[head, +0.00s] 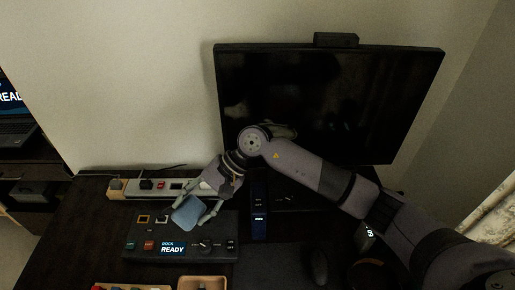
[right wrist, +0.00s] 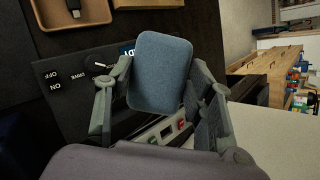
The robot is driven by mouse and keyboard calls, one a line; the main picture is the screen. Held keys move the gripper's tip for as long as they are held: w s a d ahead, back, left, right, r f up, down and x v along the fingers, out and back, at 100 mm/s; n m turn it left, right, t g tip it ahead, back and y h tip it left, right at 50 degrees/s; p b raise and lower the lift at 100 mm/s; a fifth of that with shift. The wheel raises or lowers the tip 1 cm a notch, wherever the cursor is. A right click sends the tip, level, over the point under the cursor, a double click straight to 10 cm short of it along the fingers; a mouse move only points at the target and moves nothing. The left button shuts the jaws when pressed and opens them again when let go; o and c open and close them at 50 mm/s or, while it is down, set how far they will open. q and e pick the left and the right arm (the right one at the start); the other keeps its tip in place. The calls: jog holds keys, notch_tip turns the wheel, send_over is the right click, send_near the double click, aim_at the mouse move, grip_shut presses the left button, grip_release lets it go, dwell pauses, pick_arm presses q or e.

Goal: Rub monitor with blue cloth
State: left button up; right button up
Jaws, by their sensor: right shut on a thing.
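The blue cloth (head: 187,211) looks like a flat, rounded blue-grey pad. My right gripper (head: 196,212) is shut on it and holds it over the dark control panel on the desk. In the right wrist view the blue cloth (right wrist: 160,72) sits between the two fingers of the right gripper (right wrist: 160,88). The black monitor (head: 300,85) stands upright at the back of the desk. My right forearm crosses in front of its lower part. The cloth is left of and below the monitor, apart from it. My left gripper is not in view.
The control panel (head: 133,250) has buttons, a dial and a READY display. A power strip (head: 131,187) lies along the wall. A wooden tray (head: 214,284) is at the front edge, a dark mouse (head: 318,266) to its right.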

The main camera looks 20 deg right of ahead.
jog(key=w+d+r+m+t+y+p, duration=0.1)
jog(key=w+d+r+m+t+p, duration=0.45)
jog(key=t, duration=0.75)
jog(key=s+d+m+t+h+p, duration=0.1)
jog(key=d+m+t+h+p, duration=0.55)
jog(key=d, duration=0.55)
pick_arm(q)
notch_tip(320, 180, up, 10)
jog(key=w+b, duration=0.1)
jog(key=b, duration=0.2)
pick_arm(e)
jog(key=shift+w+d+f+m+t+h, duration=0.1)
jog(key=shift+w+d+m+t+h, duration=0.25)
jog(key=shift+w, duration=0.6)
jog(key=shift+w+d+f+m+h, duration=0.1)
jog(key=shift+w+d+h, duration=0.25)
jog(key=shift+w, duration=0.55)
jog(key=shift+w+d+m+t+h, duration=0.25)
jog(key=shift+w+h, duration=0.2)
jog(key=shift+w, duration=0.5)
pick_arm(q)
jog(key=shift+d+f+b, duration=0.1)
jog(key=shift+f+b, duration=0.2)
jog(key=shift+b, duration=0.15)
pick_arm(e)
jog(key=shift+w+d, duration=0.35)
jog(key=shift+w, duration=0.55)
jog(key=shift+d, duration=0.1)
